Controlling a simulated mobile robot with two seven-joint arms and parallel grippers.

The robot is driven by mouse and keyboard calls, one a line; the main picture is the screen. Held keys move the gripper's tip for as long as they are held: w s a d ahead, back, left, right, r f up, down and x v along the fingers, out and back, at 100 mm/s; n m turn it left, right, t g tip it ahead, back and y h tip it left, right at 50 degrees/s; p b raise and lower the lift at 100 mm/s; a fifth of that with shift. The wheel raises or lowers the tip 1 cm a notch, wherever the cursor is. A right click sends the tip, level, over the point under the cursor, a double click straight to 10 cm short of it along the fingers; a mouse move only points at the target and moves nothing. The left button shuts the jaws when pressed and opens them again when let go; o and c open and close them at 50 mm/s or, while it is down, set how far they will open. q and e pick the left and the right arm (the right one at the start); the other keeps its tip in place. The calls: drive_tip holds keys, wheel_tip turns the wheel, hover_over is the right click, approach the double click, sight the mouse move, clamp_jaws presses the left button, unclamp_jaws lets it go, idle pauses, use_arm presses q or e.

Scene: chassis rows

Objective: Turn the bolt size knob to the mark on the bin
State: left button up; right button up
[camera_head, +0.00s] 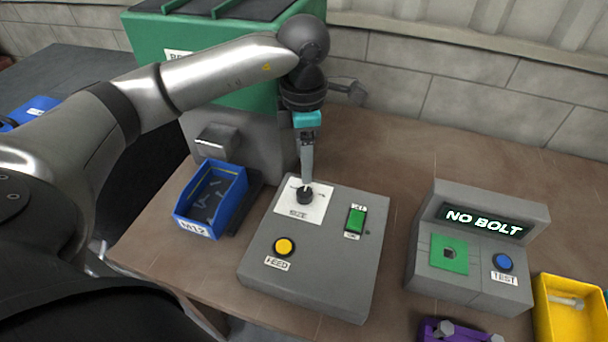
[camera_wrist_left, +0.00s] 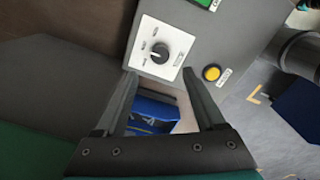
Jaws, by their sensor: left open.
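The black bolt size knob (camera_head: 305,195) stands on a white plate on the grey control box (camera_head: 340,270). In the left wrist view the knob (camera_wrist_left: 160,53) shows a pale pointer line, with small marks around it too blurred to read. The blue bin (camera_head: 212,200) left of the box bears the mark M12 and holds several bolts. It also shows in the left wrist view (camera_wrist_left: 152,113), between my fingers. My left gripper (camera_head: 306,180) points down over the knob; its fingers (camera_wrist_left: 160,74) are open and empty, the knob just beyond the tips. I cannot tell whether they touch it.
The box carries a yellow FEED button (camera_head: 284,246) and a green switch (camera_head: 355,219). A green and grey machine (camera_head: 235,60) stands behind the bin. A tester (camera_head: 478,240) reading NO BOLT, a yellow bin (camera_head: 572,310) and a purple holder (camera_head: 440,328) stand at the right.

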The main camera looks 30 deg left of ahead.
use_arm(q)
wheel_tip(320, 180, up, 7)
drive_tip(key=shift+f, duration=0.15)
idle(0.6)
